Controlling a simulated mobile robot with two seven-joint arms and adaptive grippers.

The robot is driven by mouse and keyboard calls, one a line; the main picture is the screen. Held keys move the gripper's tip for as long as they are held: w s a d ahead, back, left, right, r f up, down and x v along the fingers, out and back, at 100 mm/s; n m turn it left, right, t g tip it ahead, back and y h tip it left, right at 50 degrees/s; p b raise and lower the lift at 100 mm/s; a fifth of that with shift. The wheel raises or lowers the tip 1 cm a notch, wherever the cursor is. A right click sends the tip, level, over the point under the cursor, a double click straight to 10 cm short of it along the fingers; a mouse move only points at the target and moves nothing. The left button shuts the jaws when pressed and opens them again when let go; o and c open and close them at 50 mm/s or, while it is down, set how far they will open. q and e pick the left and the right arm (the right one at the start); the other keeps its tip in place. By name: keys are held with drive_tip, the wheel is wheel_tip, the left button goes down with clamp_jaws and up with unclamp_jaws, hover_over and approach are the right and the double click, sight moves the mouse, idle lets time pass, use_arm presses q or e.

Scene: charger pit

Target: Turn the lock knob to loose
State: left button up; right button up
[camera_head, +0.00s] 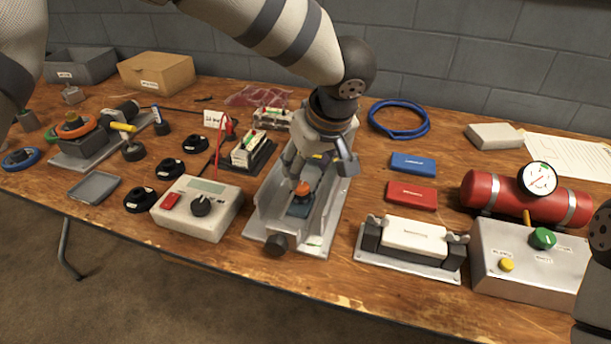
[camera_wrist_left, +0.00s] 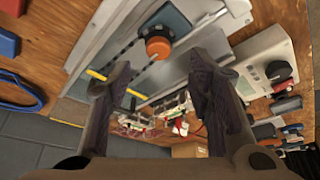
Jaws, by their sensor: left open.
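An orange knob (camera_head: 303,188) sits on a dark block inside the grey metal channel fixture (camera_head: 326,222). It also shows in the wrist view (camera_wrist_left: 158,44), round and on a dark base. A black round knob (camera_head: 275,243) is at the fixture's front end. Which of the two is the lock knob I cannot tell, and no lock marking is readable. My left gripper (camera_head: 318,166) is open above the fixture, just behind the orange knob in the head view. In the wrist view the fingers (camera_wrist_left: 160,64) are apart and empty, with the knob just beyond the gap between their tips.
A grey meter box (camera_head: 199,217) stands close left of the fixture. A clamped white block (camera_head: 414,236), red block (camera_head: 411,195) and blue block (camera_head: 413,164) lie to the right. A red cylinder with a gauge (camera_head: 502,190) and a control box (camera_head: 530,265) are farther right.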

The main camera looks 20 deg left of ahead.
sight(302, 186)
use_arm(q)
drive_tip(key=x, duration=0.6)
drive_tip(key=shift+w+f, duration=0.1)
drive_tip(key=shift+f, duration=0.05)
drive_tip(key=shift+w+f, duration=0.1)
clamp_jaws()
use_arm(e)
drive_tip(key=shift+s+f, duration=0.15)
drive_tip(key=shift+f, duration=0.2)
